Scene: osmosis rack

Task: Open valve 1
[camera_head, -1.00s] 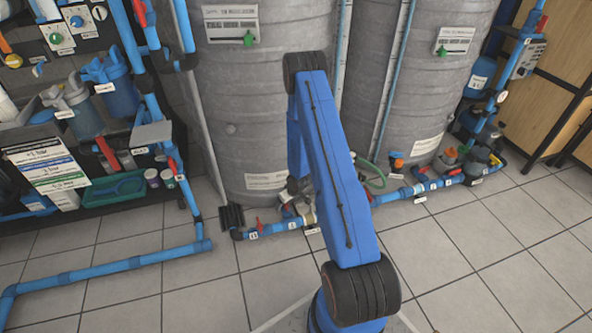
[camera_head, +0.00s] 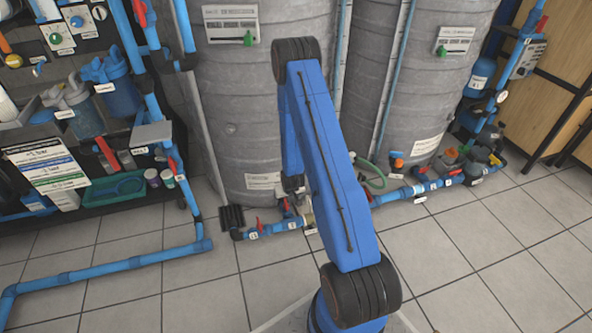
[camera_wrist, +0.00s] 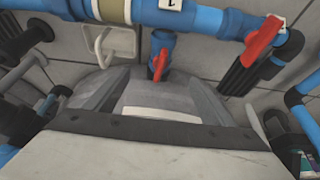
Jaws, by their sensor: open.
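A blue pipe (camera_head: 275,230) with red valve handles runs along the floor before the left tank. One red handle (camera_head: 259,224) stands on its left part; another (camera_head: 286,206) is farther right. In the wrist view a large red handle (camera_wrist: 263,42) sits on the pipe at upper right, and a smaller one (camera_wrist: 158,64) sits on a short blue branch.
The grey left tank (camera_head: 235,110) stands close behind the pipe. A second tank (camera_head: 430,85) and more valved piping (camera_head: 425,188) lie to the right. A shelf rack with pipes (camera_head: 100,165) fills the left. The tiled floor (camera_head: 470,250) in front is clear.

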